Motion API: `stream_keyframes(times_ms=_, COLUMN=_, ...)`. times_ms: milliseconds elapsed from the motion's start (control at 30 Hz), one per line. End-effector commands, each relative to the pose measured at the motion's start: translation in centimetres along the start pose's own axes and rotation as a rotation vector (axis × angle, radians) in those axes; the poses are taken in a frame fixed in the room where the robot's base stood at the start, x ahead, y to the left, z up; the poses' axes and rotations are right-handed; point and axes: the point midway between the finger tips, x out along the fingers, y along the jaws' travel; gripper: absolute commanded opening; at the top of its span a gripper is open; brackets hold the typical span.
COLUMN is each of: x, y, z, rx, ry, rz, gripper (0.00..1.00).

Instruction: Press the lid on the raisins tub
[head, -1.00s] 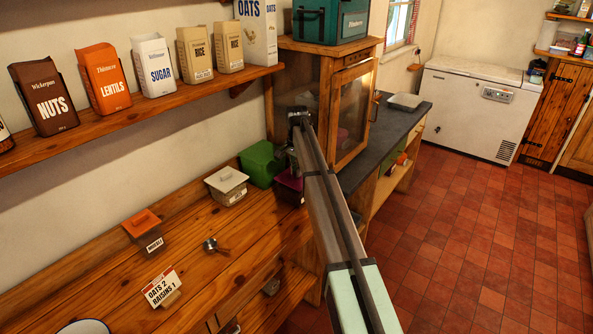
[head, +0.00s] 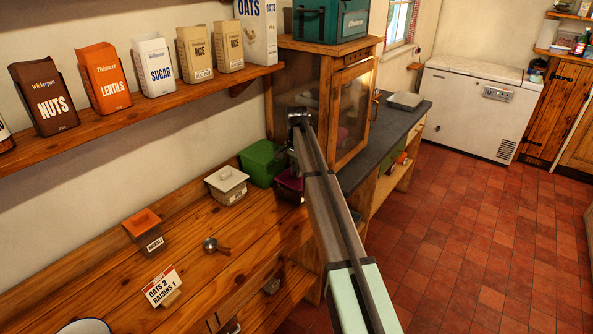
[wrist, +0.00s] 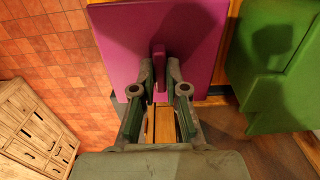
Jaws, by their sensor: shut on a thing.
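In the wrist view a flat purple lid (wrist: 118,50) with a raised purple grip (wrist: 159,57) lies ahead of my gripper (wrist: 160,68). Its two fingers are shut on that grip from both sides. In the head view a purple tub (head: 291,184) stands on the wooden counter, and my arm hides part of it. No label on it can be read, so I cannot confirm it is the raisins tub. My gripper is just above the tub, mostly hidden by my arm. Whether the lid is seated on the rim cannot be told.
A green tub (head: 261,162) stands close beside the purple one. A white-lidded tub (head: 227,184), an orange-topped tub (head: 143,228), a scoop (head: 214,246) and a card (head: 162,287) are on the counter. A wooden glass-fronted cabinet (head: 351,115) stands close behind my arm.

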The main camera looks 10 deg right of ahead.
Motion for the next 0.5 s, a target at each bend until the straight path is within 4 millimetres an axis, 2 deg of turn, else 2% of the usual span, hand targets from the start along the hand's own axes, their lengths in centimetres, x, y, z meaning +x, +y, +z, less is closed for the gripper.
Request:
stream_keyframes(times_ms=167, x=-0.01, y=0.0, z=0.0, rx=0.0, ry=0.0, rz=0.0, gripper=0.0)
stream_keyframes(times_ms=200, x=-0.01, y=0.0, z=0.0, rx=0.0, ry=0.0, rz=0.0, gripper=0.16)
stream_keyframes(times_ms=267, x=-0.01, y=0.01, z=0.0, rx=0.0, ry=0.0, rz=0.0, gripper=0.37)
stream_keyframes(times_ms=300, x=-0.01, y=0.01, z=0.0, rx=0.0, ry=0.0, rz=0.0, gripper=0.42)
stream_keyframes(times_ms=500, x=-0.01, y=0.0, z=0.0, rx=0.0, ry=0.0, rz=0.0, gripper=0.42)
